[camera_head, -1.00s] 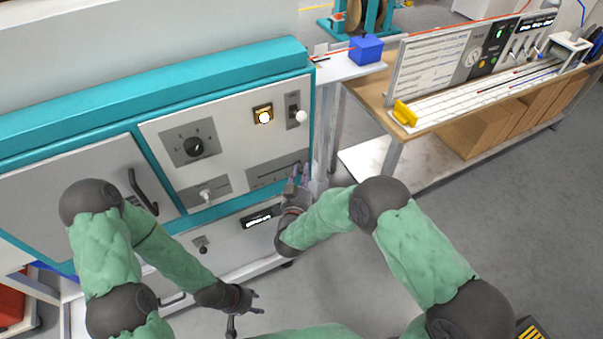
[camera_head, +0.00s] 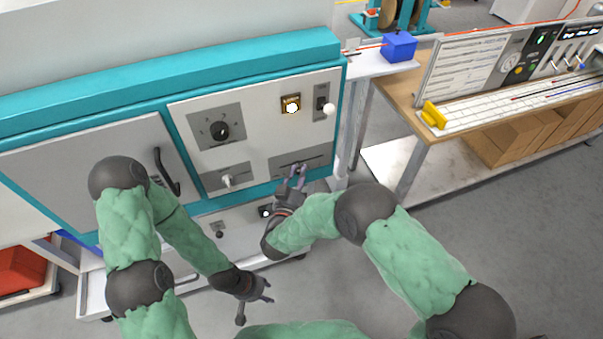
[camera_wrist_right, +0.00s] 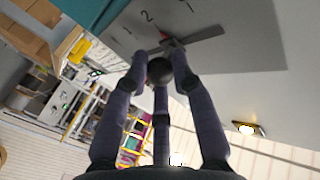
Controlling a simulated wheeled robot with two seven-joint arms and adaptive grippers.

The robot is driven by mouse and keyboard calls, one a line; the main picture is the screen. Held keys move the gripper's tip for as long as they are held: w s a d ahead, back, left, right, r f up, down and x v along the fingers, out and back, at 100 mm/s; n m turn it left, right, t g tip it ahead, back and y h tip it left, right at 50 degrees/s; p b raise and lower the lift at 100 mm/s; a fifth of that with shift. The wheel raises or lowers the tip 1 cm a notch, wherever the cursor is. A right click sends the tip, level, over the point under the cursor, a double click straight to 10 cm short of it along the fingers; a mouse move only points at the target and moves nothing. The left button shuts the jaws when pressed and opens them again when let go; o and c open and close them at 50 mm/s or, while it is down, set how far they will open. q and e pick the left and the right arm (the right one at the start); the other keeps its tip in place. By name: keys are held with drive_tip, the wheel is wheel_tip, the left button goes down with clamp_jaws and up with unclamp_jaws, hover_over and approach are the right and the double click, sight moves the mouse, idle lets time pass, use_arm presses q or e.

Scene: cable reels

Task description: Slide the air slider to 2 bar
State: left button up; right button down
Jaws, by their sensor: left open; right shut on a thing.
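The air slider's plate (camera_head: 318,153) is at the lower right of the machine's front panel, with a dark slot running across it. In the right wrist view the slot (camera_wrist_right: 208,33) shows beside printed numbers, with 1 and 2 readable. My right gripper (camera_head: 297,172) is shut on the slider's dark round knob (camera_wrist_right: 160,72). The knob's stem is in the slot, and I cannot read its exact value. In the head view my fingers hide the knob. My left gripper (camera_head: 264,286) is open and empty, low in front of the machine.
A rotary knob (camera_head: 220,131), a lit button (camera_head: 291,106), a white-knobbed switch (camera_head: 328,108) and a small lever (camera_head: 227,181) are on the same panel. Grey floor is clear in front.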

drive_tip(key=c, duration=1.3)
unclamp_jaws()
drive_tip(key=shift+r, duration=0.2)
drive_tip(key=shift+f, duration=0.1)
drive_tip(key=shift+s+a, duration=0.1)
drive_tip(key=shift+s, duration=0.1)
drive_tip(key=v, duration=1.1)
drive_tip(key=shift+s, duration=0.25)
